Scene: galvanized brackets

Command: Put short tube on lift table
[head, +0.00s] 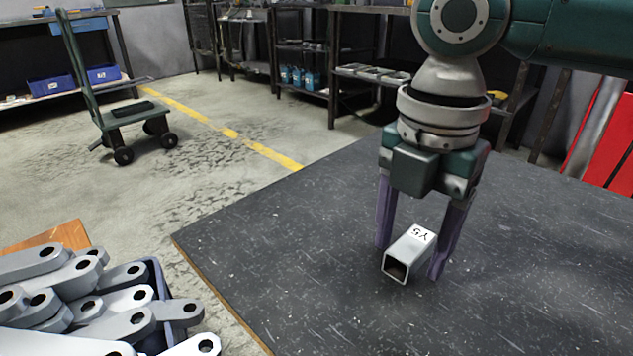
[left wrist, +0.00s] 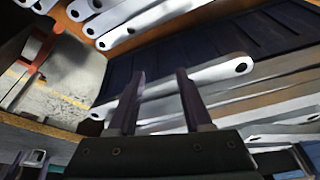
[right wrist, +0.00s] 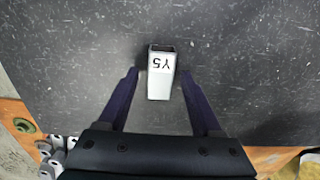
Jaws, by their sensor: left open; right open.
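The short tube (head: 409,251) is a square galvanized tube marked Y5, lying on the dark table top (head: 290,240). My right gripper (head: 411,262) points down with its open fingers on either side of the tube. In the right wrist view the tube (right wrist: 161,75) lies between the fingertips (right wrist: 162,75), with a gap on both sides. My left gripper (left wrist: 160,75) shows in the left wrist view, open, near grey brackets (left wrist: 200,78); I cannot tell how far above them it is. It is not in the head view. I cannot tell whether the dark table is the lift table.
A bin (head: 158,275) heaped with grey brackets (head: 125,325) stands at the lower left. A green cart (head: 130,113) stands on the floor behind. Shelves line the back wall, and a red object (head: 607,145) is at the right. The dark table is otherwise largely clear.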

